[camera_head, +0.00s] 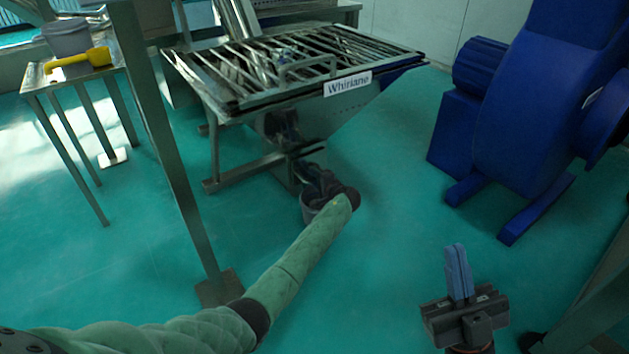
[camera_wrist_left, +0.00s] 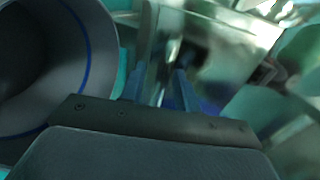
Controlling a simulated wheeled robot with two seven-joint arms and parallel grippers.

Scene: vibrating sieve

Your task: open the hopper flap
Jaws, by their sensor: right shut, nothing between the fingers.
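The hopper (camera_head: 350,112) is a metal unit with a slatted grate on top and a "Whirlane" label. Its flap cannot be told apart clearly in the head view, where my left wrist and the shadow under the outlet cover that area. My left gripper (camera_wrist_left: 161,90) is below the hopper outlet; its two fingers are apart in the left wrist view. Blurred shiny metal (camera_wrist_left: 225,45) lies just beyond the fingertips; whether they touch it, I cannot tell. My right gripper (camera_head: 458,272) is shut and empty, low at the right, far from the hopper.
A grey bucket (camera_wrist_left: 85,100) with a blue ring is close beside my left gripper. A blue machine (camera_head: 520,120) stands at the right. A metal table (camera_head: 35,78) holds a yellow scoop (camera_head: 85,60) and a tub (camera_head: 66,38). A metal post (camera_head: 165,140) stands left of the hopper.

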